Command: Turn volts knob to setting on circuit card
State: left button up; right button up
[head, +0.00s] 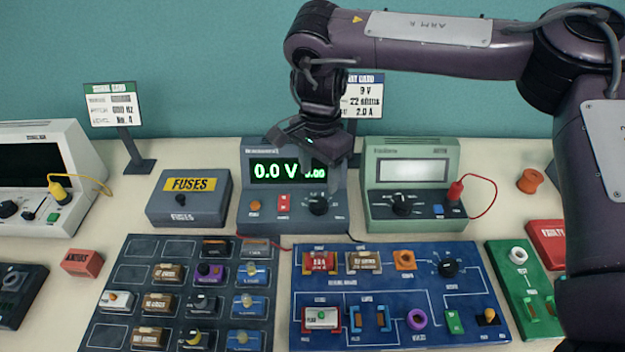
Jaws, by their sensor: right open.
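The power supply (276,215) is a grey box in the middle of the table. Its green display reads 0.0 V, with a second readout partly covered by my gripper. A black knob (318,206) sits on its front, right of a red switch (284,203) and an orange knob (255,206). The circuit card (368,98) stands behind and reads 9 V, 22 ohms and 2.0 A; my arm hides its left part. My right gripper (322,178) is open, pointing down just above the black knob and in front of the display. My left gripper is out of view.
A green meter (412,212) with a red probe stands close on the right. A FUSES box (189,205) is on the left. A blue circuit board (395,322) and a dark parts tray (120,300) lie in front. A signal card (112,105) stands at the left.

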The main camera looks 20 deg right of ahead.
aim_at(319, 202)
jog(key=f, duration=0.3)
jog(key=shift+s+f+p, duration=0.35)
jog(key=shift+s+p, duration=0.05)
jog(key=f, duration=0.3)
jog(key=shift+w+f, duration=0.1)
jog(key=shift+w, duration=0.1)
jog(key=shift+f, duration=0.25)
jog(key=c, duration=1)
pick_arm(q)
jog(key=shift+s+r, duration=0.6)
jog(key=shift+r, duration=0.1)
pick_arm(e)
jog(key=shift+o, duration=0.2)
